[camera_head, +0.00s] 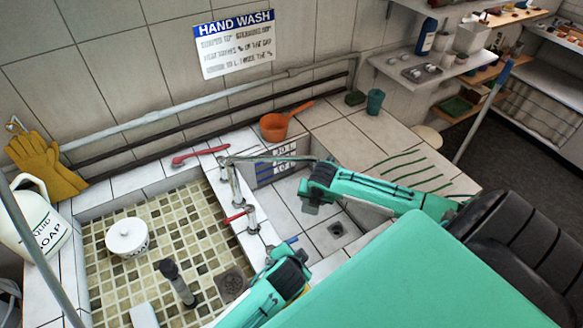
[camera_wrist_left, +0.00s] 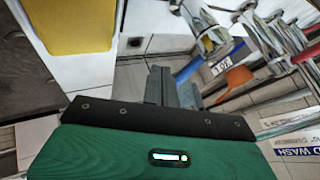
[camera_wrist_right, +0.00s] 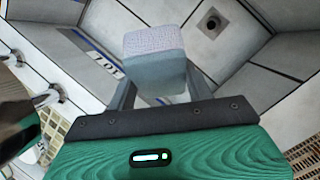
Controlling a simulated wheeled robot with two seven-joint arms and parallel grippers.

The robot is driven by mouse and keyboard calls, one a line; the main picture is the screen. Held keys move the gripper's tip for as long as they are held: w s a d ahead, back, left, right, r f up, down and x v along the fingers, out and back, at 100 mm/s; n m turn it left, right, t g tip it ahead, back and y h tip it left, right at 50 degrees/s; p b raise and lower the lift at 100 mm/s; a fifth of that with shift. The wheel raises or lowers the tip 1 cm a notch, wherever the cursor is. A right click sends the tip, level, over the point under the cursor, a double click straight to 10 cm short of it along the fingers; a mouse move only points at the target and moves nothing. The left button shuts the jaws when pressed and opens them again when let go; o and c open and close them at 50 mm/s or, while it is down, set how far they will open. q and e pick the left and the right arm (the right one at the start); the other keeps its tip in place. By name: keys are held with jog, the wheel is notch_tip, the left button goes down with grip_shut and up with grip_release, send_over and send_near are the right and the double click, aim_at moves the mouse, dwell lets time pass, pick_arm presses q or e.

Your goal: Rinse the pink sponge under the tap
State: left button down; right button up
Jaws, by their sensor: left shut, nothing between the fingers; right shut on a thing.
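My right gripper (camera_head: 308,207) reaches over the right basin, close to the end of the tap's spout (camera_head: 270,158). In the right wrist view it is shut on a pale block, seemingly the sponge (camera_wrist_right: 155,60), with a faint pinkish-grey top and blue-grey side. The sponge is hard to make out in the head view. The tap has a red handle (camera_head: 234,217) and a blue handle (camera_head: 292,240). My left gripper (camera_head: 300,253) is shut and empty near the blue handle; its closed fingers (camera_wrist_left: 160,85) show in the left wrist view. No water stream is visible.
The tiled right basin has a drain (camera_head: 337,229). An orange pan (camera_head: 275,127), a red tool (camera_head: 200,155) and a teal cup (camera_head: 375,101) stand along the back ledge.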

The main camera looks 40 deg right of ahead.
pick_arm(q)
jog(key=shift+w+d+r, duration=0.1)
jog(key=shift+w+r, duration=0.05)
jog(key=shift+w, duration=0.65)
jog(key=shift+w+d+r, duration=0.1)
jog(key=shift+w, duration=0.3)
jog(key=shift+r+n, duration=0.1)
jog(key=shift+n, duration=0.2)
pick_arm(e)
jog(key=shift+s+r, duration=0.1)
pick_arm(q)
jog(key=shift+w, duration=0.1)
jog(key=s, duration=0.4)
jog(key=shift+s+a+f, duration=0.2)
jog(key=shift+s+a, duration=0.1)
pick_arm(e)
jog(key=shift+w, duration=0.25)
pick_arm(q)
jog(key=v, duration=0.9)
jog(key=shift+s, duration=0.25)
pick_arm(e)
jog(key=shift+s, duration=0.1)
